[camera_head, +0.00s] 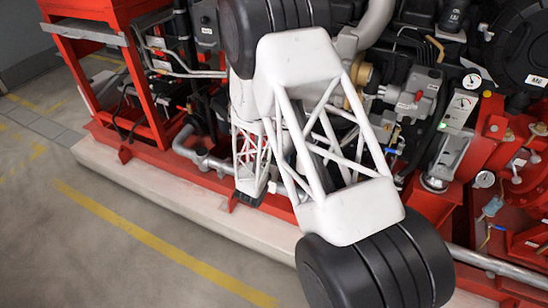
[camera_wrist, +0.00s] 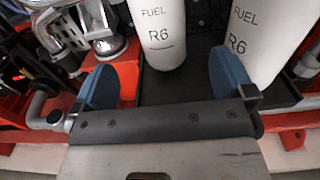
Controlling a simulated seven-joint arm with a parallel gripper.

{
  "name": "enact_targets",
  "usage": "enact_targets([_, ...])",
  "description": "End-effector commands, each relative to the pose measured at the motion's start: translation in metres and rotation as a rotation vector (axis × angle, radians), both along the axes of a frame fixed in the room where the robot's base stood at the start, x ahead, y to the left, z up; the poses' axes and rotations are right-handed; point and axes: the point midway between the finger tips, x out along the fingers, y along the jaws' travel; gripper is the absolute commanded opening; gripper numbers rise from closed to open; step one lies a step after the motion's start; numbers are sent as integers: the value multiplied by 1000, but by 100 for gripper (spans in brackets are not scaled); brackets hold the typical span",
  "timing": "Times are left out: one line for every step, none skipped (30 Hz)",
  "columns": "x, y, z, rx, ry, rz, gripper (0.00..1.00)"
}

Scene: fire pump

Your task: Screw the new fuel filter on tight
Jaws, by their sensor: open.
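Two white cylindrical fuel filters marked "FUEL R6" show in the wrist view, one at top centre (camera_wrist: 157,38) and one at the right (camera_wrist: 262,35). Their upper parts are cut off by the frame. My gripper (camera_wrist: 164,82) is open, with a blue pad on each side. The centre filter appears between the pads' lines, with its rounded lower end just beyond them and visible space to the left pad. The right filter is outside the right pad, which overlaps its edge in the picture. In the head view, my arm hides the filters.
A dark flat surface (camera_wrist: 190,92) lies behind the pads. Red frame (camera_wrist: 125,78) and a round metal fitting (camera_wrist: 110,47) are at left. In the head view, engine parts and gauges (camera_head: 461,103) crowd the right; open floor (camera_head: 110,240) is at lower left.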

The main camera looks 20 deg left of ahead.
Motion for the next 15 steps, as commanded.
enact_targets([0,0,0,0,0,0,100])
enact_targets([0,0,0,0,0,0,100])
enact_targets([0,0,0,0,0,0,100])
enact_targets([0,0,0,0,0,0,100])
enact_targets([0,0,0,0,0,0,100])
enact_targets([0,0,1,0,0,-1,100])
enact_targets([0,0,1,0,0,-1,100])
enact_targets([0,0,1,0,0,-1,100])
enact_targets([1,0,1,0,0,-1,100])
enact_targets([1,0,1,0,0,-1,100])
enact_targets([1,0,1,0,0,-1,100])
enact_targets([2,0,1,0,0,-1,100])
enact_targets([3,0,1,0,0,-1,100])
enact_targets([4,0,1,0,0,-1,100])
enact_targets([5,0,1,1,0,-1,100])
